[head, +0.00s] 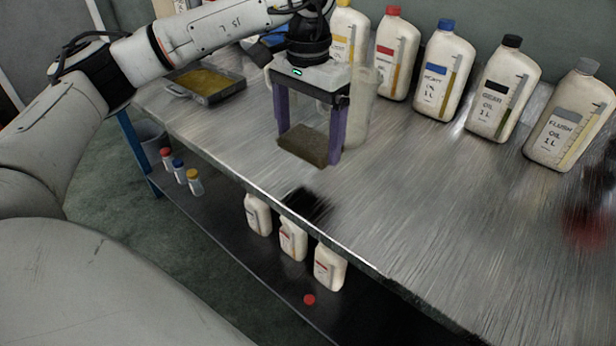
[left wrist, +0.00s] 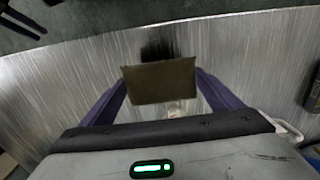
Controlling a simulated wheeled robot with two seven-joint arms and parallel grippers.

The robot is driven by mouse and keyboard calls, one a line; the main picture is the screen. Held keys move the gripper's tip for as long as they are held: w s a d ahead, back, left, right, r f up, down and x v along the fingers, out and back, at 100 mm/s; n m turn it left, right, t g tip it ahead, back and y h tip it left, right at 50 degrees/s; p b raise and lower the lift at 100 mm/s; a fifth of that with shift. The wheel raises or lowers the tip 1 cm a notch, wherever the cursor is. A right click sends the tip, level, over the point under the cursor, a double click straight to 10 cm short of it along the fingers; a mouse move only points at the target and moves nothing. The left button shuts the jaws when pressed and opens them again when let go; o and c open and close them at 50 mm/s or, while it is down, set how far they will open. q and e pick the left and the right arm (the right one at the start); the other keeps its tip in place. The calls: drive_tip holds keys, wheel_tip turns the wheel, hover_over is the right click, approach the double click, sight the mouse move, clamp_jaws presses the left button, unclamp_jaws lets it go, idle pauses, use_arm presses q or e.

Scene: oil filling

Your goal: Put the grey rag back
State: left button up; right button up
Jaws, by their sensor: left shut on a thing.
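The rag (head: 305,146) looks brownish-grey and flat, roughly rectangular. My left gripper (head: 309,148) is shut on it, with one purple finger at each side. The rag appears to be held above the metal table, near its front edge. In the left wrist view the rag (left wrist: 159,82) spans between the two fingers of my left gripper (left wrist: 160,88), and a dark stain shows on the table just beyond it. My right gripper is not in view.
A metal table (head: 420,220) carries several labelled oil bottles (head: 445,75) along the back. A clear jug (head: 358,105) stands close behind my left gripper. A tray of yellowish liquid (head: 206,84) sits at the left. Small bottles (head: 292,240) stand on the lower shelf.

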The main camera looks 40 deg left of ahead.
sight(308, 181)
use_arm(q)
wheel_tip(308, 181, down, 8)
drive_tip(key=shift+r, duration=0.25)
drive_tip(key=shift+f, duration=0.2)
drive_tip(key=o, duration=0.8)
drive_tip(key=shift+o, duration=0.2)
wheel_tip(308, 181, up, 12)
drive_tip(key=shift+r, duration=0.25)
